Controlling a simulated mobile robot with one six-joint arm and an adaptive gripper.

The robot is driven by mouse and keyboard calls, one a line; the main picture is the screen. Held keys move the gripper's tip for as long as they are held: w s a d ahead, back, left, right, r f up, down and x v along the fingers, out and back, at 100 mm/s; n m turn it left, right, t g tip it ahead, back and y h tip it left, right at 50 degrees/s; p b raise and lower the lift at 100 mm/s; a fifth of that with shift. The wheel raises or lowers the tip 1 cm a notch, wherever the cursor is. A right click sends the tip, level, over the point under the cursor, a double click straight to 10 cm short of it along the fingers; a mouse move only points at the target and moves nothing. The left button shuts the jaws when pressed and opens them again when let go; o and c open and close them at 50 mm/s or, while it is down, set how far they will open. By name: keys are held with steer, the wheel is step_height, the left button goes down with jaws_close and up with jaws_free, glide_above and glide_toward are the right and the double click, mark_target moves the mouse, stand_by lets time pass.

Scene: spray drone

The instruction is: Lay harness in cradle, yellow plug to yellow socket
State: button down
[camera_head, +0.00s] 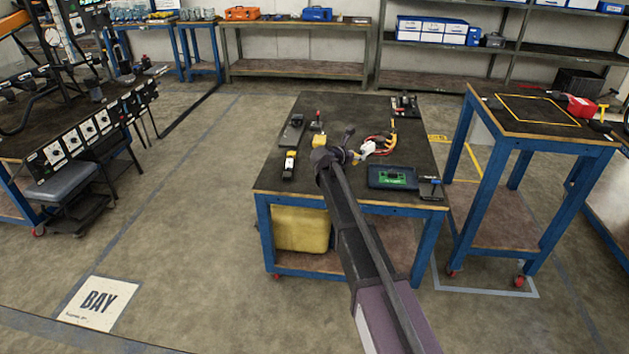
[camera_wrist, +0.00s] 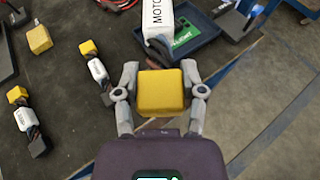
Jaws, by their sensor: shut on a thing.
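My gripper (camera_wrist: 160,92) is shut on a yellow block-shaped plug (camera_wrist: 160,94), one finger on each side. Dark cable runs from the plug to a white sleeve (camera_wrist: 158,18) with black letters starting "MOTO". In the head view my gripper (camera_head: 340,150) is over the middle table, with my arm covering part of the area. A yellow block (camera_head: 320,141) shows beside it; I cannot tell whether this is the held plug. On the table in the wrist view are two yellow-ended leads with white sleeves, one nearer (camera_wrist: 97,68) and one at the left (camera_wrist: 22,118). I cannot make out the cradle clearly.
A blue tray with a green board (camera_head: 392,178) lies at the table's front right; it shows in the wrist view (camera_wrist: 205,50). Red cable (camera_head: 382,140) lies beyond my gripper. A yellow bin (camera_head: 300,228) sits below. A second table (camera_head: 540,110) stands right.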

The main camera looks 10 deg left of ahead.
steer(key=a+f+b, duration=0.4)
steer(key=a, duration=0.4)
steer(key=s+a+f+n+t+y+b, duration=0.1)
steer(key=a+f+b, duration=0.3)
steer(key=a, duration=0.4)
steer(key=s+a+f+n+y+b, duration=0.1)
steer(key=a+f+b, duration=0.3)
steer(key=a, duration=0.4)
steer(key=shift+a+f, duration=0.15)
steer(key=shift+f, duration=0.4)
steer(key=shift+w, duration=0.15)
steer(key=b, duration=0.1)
glide_above(311, 179)
steer(key=shift+w+a+f, duration=0.1)
steer(key=shift+f, duration=0.65)
steer(key=shift+f, duration=0.1)
steer(key=shift+f+b, duration=1.7)
steer(key=shift+b, duration=0.3)
steer(key=shift+c, duration=0.9)
jaws_free()
